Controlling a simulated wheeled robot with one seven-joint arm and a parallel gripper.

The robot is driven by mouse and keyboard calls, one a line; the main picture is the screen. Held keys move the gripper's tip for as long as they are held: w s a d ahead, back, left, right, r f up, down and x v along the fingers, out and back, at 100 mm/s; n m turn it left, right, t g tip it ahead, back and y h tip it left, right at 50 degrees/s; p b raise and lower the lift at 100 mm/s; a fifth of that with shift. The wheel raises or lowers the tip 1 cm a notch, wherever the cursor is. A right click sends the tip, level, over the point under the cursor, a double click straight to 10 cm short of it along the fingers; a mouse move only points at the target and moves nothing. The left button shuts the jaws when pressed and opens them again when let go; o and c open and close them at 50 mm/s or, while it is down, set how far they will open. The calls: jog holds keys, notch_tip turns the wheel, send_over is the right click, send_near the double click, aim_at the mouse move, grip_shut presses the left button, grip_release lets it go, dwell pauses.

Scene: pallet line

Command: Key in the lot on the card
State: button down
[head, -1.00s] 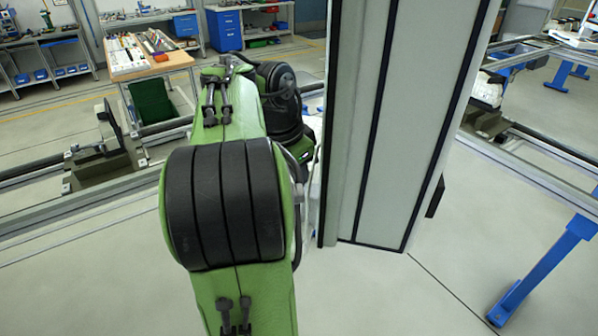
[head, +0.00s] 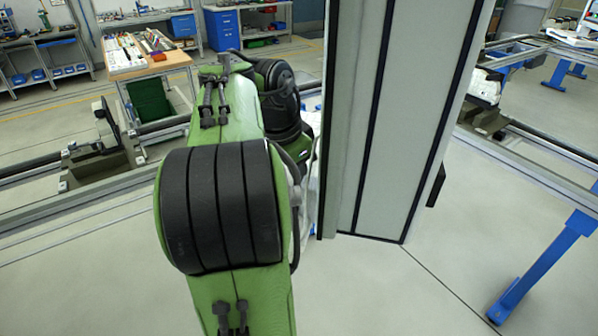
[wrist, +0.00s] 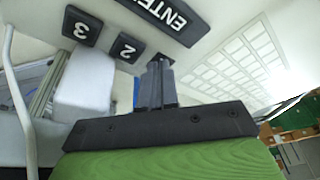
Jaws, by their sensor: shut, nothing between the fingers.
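In the wrist view, dark keys with white characters stand on a pale panel, seen upside down. They are the 3 key (wrist: 81,27), the 2 key (wrist: 126,47) and the wide ENTER key (wrist: 160,14). My gripper (wrist: 157,64) is shut and empty, its fingertips close beside the 2 key and below the ENTER key in the picture. I cannot tell whether they touch the panel. In the head view my green arm reaches forward, and its gripper is hidden. No card with a lot is visible.
A tall grey cabinet (head: 390,130) stands just right of my arm in the head view. A rail line runs behind, with a blue leg (head: 545,265) at right. A table with parts (head: 135,60) stands at back left. The floor in front is clear.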

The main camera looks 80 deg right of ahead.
jog(key=r+p, duration=0.3)
jog(key=shift+d, duration=0.2)
jog(key=p+v, duration=0.7)
jog(key=v, duration=0.4)
jog(key=shift+p, duration=0.3)
